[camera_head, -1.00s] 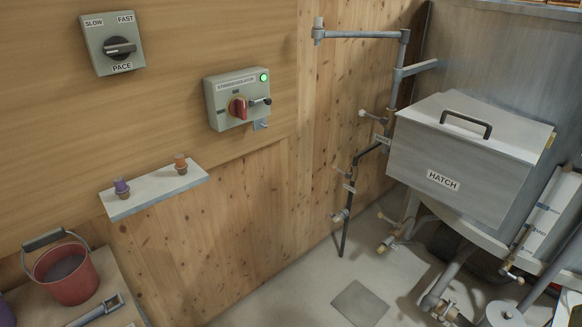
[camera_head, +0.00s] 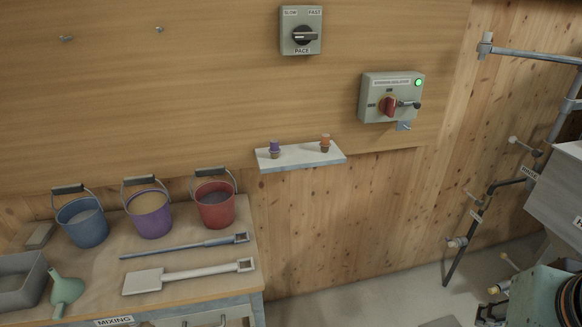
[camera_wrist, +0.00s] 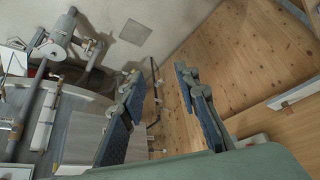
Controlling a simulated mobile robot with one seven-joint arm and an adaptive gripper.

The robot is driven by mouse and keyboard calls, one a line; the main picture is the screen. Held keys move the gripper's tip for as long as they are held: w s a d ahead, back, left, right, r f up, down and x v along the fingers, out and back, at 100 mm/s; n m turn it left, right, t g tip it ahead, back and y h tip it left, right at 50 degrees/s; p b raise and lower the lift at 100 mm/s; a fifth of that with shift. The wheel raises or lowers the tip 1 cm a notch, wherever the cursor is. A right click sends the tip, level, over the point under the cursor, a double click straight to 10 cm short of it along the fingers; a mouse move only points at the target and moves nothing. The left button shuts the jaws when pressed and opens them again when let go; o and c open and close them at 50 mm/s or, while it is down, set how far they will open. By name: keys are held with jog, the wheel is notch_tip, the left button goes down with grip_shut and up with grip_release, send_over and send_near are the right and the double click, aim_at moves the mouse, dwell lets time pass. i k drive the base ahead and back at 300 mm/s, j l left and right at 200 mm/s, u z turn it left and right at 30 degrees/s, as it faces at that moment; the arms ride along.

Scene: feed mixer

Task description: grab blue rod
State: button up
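A long blue-grey rod (camera_head: 185,246) with a handle-like grip at its right end lies flat on the mixing table (camera_head: 105,262), in front of the buckets and behind a pale paddle. It is the only bluish rod I see. My gripper (camera_wrist: 158,84) is open and empty in the wrist view, its two fingers apart with floor and wooden wall behind them. The rod does not show in the wrist view, and my gripper is away from it.
A blue bucket (camera_head: 83,221), a purple bucket (camera_head: 150,214) and a red bucket (camera_head: 215,205) stand behind the rod. A pale paddle (camera_head: 190,275) lies in front. A green funnel (camera_head: 66,290) and grey bin (camera_head: 20,282) are left. A small shelf (camera_head: 300,156) juts from the wall.

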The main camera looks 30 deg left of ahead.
aim_at(231, 239)
jog(key=u, duration=2.25)
jog(key=i+l+u, duration=0.1)
jog(key=l+u, duration=0.75)
jog(key=l, duration=0.6)
jog(key=l+u, duration=0.15)
jog(key=l, duration=2.2)
